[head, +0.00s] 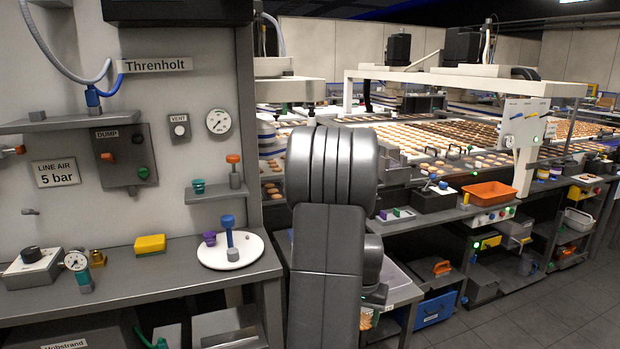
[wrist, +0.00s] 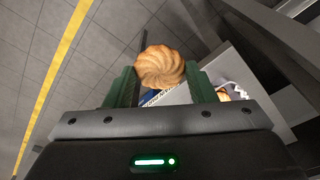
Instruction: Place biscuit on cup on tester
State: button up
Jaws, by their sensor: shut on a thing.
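A round golden biscuit with swirled ridges (wrist: 160,68) sits between the green fingers of my gripper (wrist: 161,76) in the wrist view. The fingers are shut on its sides, and it is held above the floor. In the head view my arm hides most of the gripper. A light box with a black cup-like top (head: 31,256) stands on the left bench, with a round gauge (head: 76,261) beside it. A purple cup-shaped piece (head: 209,238) also stands on a white round plate (head: 246,257). I cannot tell for certain which one is the tester's cup.
A yellow block (head: 150,244) lies on the left bench (head: 130,280). A shelf (head: 216,194) above holds small coloured fittings. Trays of biscuits (head: 430,135) fill the line behind my arm. An orange bin (head: 489,194) stands right. Floor (head: 530,310) is clear at lower right.

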jog(key=w+a+f+n, duration=0.2)
jog(key=a+f+n, duration=0.2)
jog(key=a+f, duration=0.8)
jog(key=shift+w+a+f+y, duration=0.3)
jog(key=shift+a+f, duration=0.05)
jog(key=shift+a, duration=0.35)
